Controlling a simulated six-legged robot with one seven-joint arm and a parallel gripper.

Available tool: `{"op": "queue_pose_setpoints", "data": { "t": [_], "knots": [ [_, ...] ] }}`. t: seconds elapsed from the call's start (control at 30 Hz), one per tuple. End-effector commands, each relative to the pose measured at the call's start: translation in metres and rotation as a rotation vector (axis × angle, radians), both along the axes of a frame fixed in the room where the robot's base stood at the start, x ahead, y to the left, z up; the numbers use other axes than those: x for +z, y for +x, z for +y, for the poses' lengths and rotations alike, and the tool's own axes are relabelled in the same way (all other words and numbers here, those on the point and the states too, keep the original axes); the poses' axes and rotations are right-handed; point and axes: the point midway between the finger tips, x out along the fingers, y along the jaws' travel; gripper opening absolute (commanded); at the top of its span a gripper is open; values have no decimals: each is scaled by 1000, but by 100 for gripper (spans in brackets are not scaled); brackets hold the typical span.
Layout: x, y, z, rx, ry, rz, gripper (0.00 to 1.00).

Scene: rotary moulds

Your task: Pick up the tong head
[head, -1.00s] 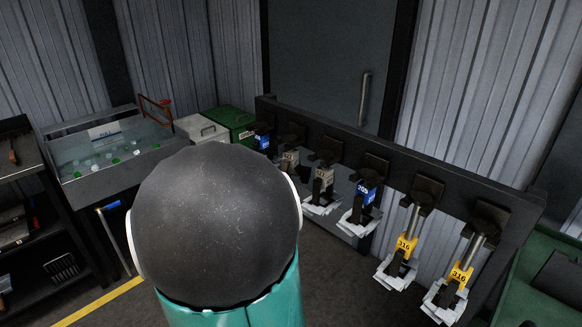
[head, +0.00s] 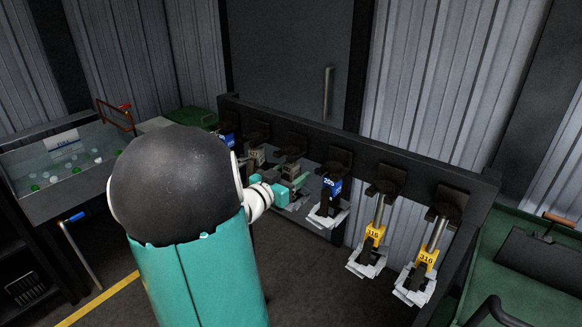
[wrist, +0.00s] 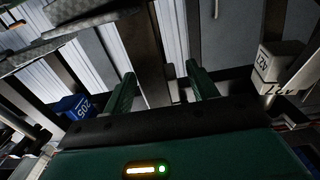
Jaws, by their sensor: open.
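Several tong heads hang in a row from a dark rack (head: 400,165). Two at the right have yellow 316 blocks (head: 374,233). One with a blue 205 block (head: 331,188) hangs left of them, and grey-block ones (head: 290,171) hang further left. My gripper (head: 296,190) is at the grey-block heads, left of the blue 205 one, and partly covers them.
A tank of water (head: 75,165) with green and white pieces stands at the left. A green lidded box (head: 192,117) sits behind my arm. A green cart (head: 535,255) stands at the right, close to the rack's end. Open floor lies in front of the rack.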

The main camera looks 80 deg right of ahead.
Motion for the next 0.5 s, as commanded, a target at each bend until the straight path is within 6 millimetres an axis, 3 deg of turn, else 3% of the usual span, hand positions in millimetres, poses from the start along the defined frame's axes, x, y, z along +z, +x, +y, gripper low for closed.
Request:
{"op": "queue_pose_setpoints", "data": {
  "t": [0.13, 0.37, 0.5],
  "knots": [
    [0, -7, -16, -1, 0, 0, 58],
    [0, -7, -18, 1, 0, 0, 58],
    [0, -7, -17, 1, 0, 0, 35]
  ]
}}
